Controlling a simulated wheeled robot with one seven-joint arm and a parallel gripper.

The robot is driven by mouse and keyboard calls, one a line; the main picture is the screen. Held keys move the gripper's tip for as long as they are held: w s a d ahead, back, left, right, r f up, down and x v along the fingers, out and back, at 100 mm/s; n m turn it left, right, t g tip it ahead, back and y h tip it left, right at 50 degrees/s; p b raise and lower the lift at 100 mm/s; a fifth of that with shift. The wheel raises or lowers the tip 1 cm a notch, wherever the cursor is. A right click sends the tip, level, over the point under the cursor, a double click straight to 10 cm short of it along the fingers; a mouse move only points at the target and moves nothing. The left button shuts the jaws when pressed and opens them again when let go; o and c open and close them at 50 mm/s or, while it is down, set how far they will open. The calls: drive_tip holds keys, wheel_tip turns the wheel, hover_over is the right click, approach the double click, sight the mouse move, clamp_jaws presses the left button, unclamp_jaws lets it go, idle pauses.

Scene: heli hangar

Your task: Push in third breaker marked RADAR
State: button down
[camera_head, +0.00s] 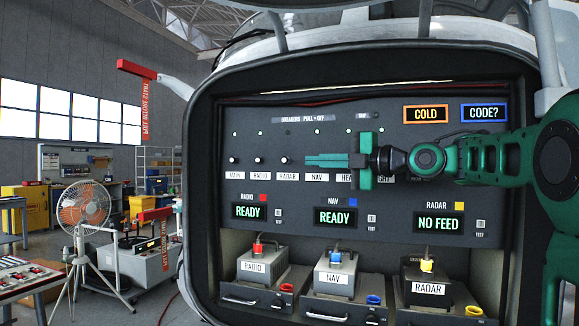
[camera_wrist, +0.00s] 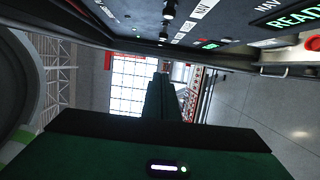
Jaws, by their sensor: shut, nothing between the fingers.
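The breaker row sits on the dark panel in the head view. The third breaker, RADAR (camera_head: 285,161), is a dark knob above its white RADAR label (camera_head: 287,176). The MAIN knob (camera_head: 234,160) and RADIO knob (camera_head: 259,160) are to its left. My gripper (camera_head: 307,160) is shut and empty, its green fingers pointing left across the panel, tips just right of the RADAR knob in the picture. I cannot tell how far they stand off the panel. The fingers also show in the wrist view (camera_wrist: 160,95). My gripper hides the knobs above NAV and the labels further right.
Below are the RADIO (camera_head: 249,212) and NAV (camera_head: 335,217) displays reading READY, and the RADAR display (camera_head: 438,223) reading NO FEED. Plugged RADIO, NAV and RADAR boxes (camera_head: 428,289) stand on the lower shelf. A fan (camera_head: 84,205) and cart are at left.

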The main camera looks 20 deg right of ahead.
sight(288, 161)
drive_tip(key=shift+w, duration=0.1)
drive_tip(key=x, duration=0.3)
drive_tip(key=w+d+x, duration=0.1)
drive_tip(key=x, duration=0.3)
drive_tip(key=d+x, duration=0.1)
drive_tip(key=x, duration=0.2)
drive_tip(key=shift+w+a, duration=0.15)
drive_tip(key=shift+w, duration=0.4)
drive_tip(key=shift+w+d, duration=0.4)
drive_tip(key=shift+w, duration=0.05)
drive_tip(key=shift+w+a, duration=0.1)
